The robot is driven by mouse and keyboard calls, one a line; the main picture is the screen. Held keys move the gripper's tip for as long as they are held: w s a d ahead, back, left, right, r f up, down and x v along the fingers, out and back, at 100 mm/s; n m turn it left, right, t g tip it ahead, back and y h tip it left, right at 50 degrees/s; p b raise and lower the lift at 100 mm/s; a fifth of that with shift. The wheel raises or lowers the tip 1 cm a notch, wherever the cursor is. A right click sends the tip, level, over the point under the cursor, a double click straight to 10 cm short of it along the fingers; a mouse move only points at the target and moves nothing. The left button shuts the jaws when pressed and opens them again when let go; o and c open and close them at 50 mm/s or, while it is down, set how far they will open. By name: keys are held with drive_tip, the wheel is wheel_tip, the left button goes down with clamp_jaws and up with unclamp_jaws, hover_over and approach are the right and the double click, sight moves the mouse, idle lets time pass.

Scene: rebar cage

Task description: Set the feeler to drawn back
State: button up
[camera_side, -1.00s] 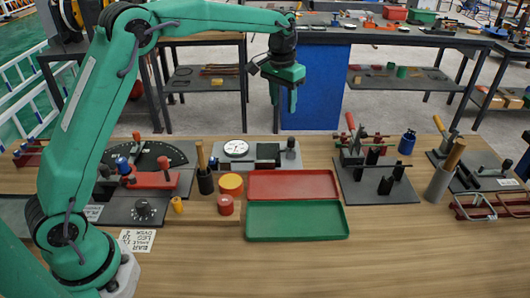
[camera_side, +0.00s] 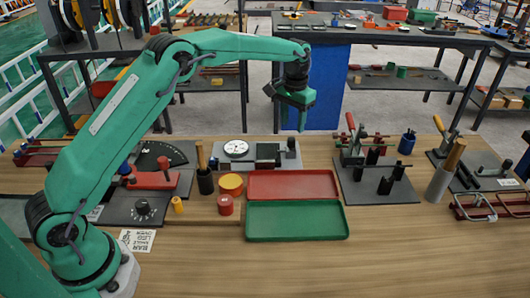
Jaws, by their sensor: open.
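A grey plate (camera_side: 222,160) stands at the back middle of the bench. It carries a round white dial (camera_side: 236,148), a dark block (camera_side: 268,153) and a small upright grey part (camera_side: 291,147) at its right end. The feeler seems to belong to this fixture, but it is too small to tell which part it is or how it is set. My gripper (camera_side: 289,121) is open and empty, pointing down. In the picture it shows just above the right end of the plate, apart from it.
A red tray (camera_side: 292,184) and a green tray (camera_side: 297,221) lie in front of the plate. A clamp fixture with black posts (camera_side: 385,185) stands to the right. A black cup with a wooden handle (camera_side: 205,181) stands to the left. The front of the bench is clear.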

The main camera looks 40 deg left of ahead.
sight(292, 138)
drive_tip(key=shift+f, duration=3.25)
clamp_jaws()
